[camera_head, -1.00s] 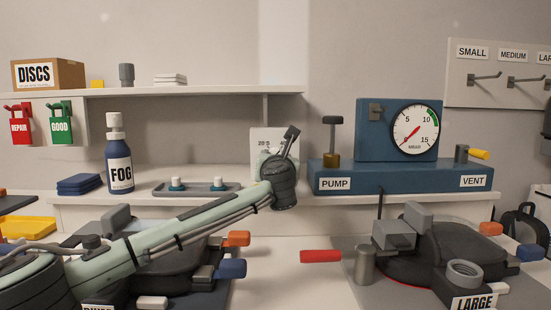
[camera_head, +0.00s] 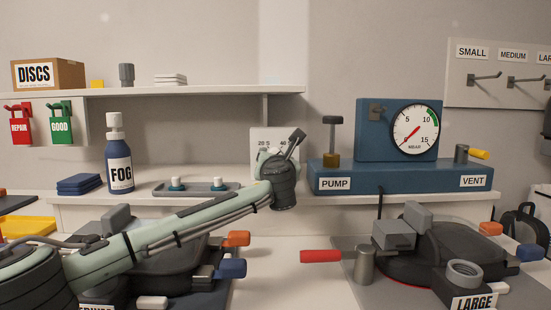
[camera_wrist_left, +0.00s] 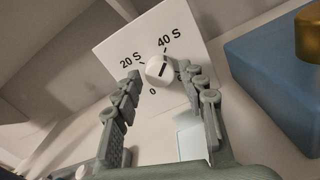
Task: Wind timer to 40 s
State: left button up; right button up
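The timer is a white panel (camera_head: 262,134) standing on the bench at the back, partly hidden behind my left gripper in the head view. In the left wrist view the timer panel (camera_wrist_left: 130,38) shows the marks 0, 20 S and 40 S around a round white knob (camera_wrist_left: 154,75). A dark pointer line on the knob slants up to the right, roughly on the 40 S side; its exact setting is hard to read. My left gripper (camera_head: 296,142) is open, its fingers (camera_wrist_left: 159,72) on either side of the knob with small gaps visible. My right gripper is not in view.
A blue pump unit (camera_head: 400,178) with a gauge stands right of the timer; its corner shows in the wrist view (camera_wrist_left: 262,68). A grey tray (camera_head: 197,188) and a FOG bottle (camera_head: 119,165) stand to the left. A shelf (camera_head: 200,91) runs above.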

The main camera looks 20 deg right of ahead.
pick_arm(q)
jog(key=shift+o, duration=0.4)
jog(key=v, duration=1.2)
